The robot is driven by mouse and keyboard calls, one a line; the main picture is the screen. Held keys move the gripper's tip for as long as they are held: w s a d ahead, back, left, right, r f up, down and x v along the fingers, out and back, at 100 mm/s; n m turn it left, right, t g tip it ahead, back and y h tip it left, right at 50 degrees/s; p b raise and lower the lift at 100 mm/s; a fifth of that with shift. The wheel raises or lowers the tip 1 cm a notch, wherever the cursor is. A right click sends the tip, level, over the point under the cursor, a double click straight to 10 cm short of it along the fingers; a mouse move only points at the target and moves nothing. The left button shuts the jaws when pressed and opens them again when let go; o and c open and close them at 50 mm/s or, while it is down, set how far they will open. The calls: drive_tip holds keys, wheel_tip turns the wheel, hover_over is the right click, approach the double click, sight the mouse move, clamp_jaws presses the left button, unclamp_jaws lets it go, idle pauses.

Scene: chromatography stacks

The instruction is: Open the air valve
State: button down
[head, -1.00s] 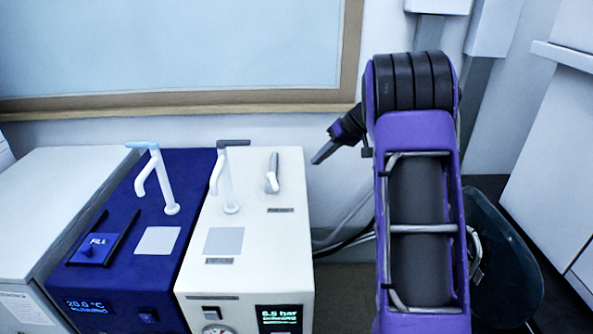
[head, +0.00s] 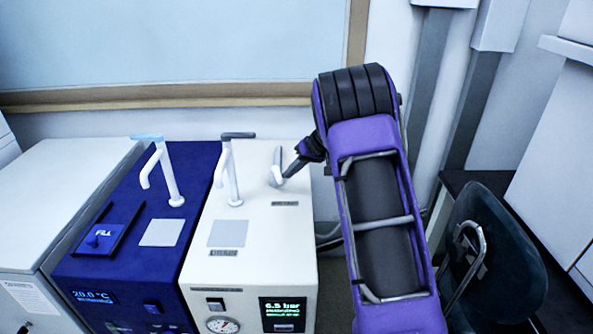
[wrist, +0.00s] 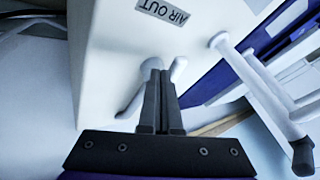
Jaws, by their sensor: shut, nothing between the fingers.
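The air valve is a small grey-white lever (head: 277,168) on top of the white unit, behind a small label. In the wrist view the label reads "AIR OUT" (wrist: 162,11), and parts of the lever (wrist: 179,67) show beside and behind my fingers. My gripper (head: 289,174) is at the right side of the lever, its black fingers together and empty. In the wrist view the closed fingertips (wrist: 163,75) overlap the lever and hide its middle. I cannot tell whether they touch it.
A white tap with a dark handle (head: 232,170) stands left of the lever on the white unit (head: 262,240). A blue unit (head: 120,245) with a similar light-blue-handled tap (head: 165,170) is beside it. A dark chair (head: 490,250) stands at the right.

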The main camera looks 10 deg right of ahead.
drive_tip(key=shift+s+a+f+m+b, duration=0.1)
drive_tip(key=shift+a+f+m+b, duration=0.25)
drive_tip(key=shift+b, duration=0.7)
drive_tip(key=shift+s+m+t+h+b, duration=0.1)
drive_tip(key=shift+m+t+h+b, duration=0.2)
drive_tip(key=shift+m+t+b, duration=0.25)
drive_tip(key=shift+s+a+r+b, duration=0.1)
drive_tip(key=shift+a+b, duration=0.15)
drive_tip(key=shift+b, duration=0.15)
drive_tip(key=shift+s+a+r+b, duration=0.15)
drive_tip(key=shift+a+b, duration=0.15)
drive_tip(key=shift+d, duration=0.1)
drive_tip(key=shift+w+d, duration=0.5)
drive_tip(key=shift+d, duration=0.1)
